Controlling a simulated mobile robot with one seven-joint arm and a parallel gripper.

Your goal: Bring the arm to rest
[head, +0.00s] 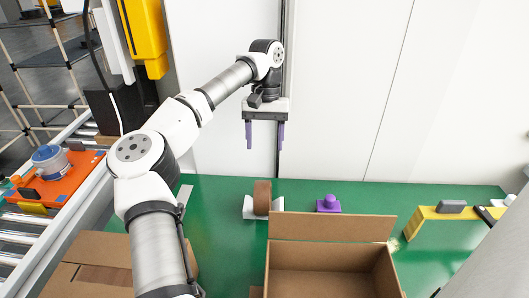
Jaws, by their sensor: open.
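My arm reaches out from the bottom left and bends up to the middle. My gripper (265,147) hangs pointing down at the upper middle, in front of the white wall. Its two purple fingers are well apart, with only wall visible between them. It is empty and touches nothing. It appears above the green surface, over a brown roll-like part (262,198) in a white holder.
An open cardboard box (330,228) stands at the bottom middle. A purple part (328,204) sits behind it. A yellow bracket (425,213) is at the right. At the left, a roller conveyor (70,212) carries an orange tray (70,185). A yellow unit (147,35) hangs upper left.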

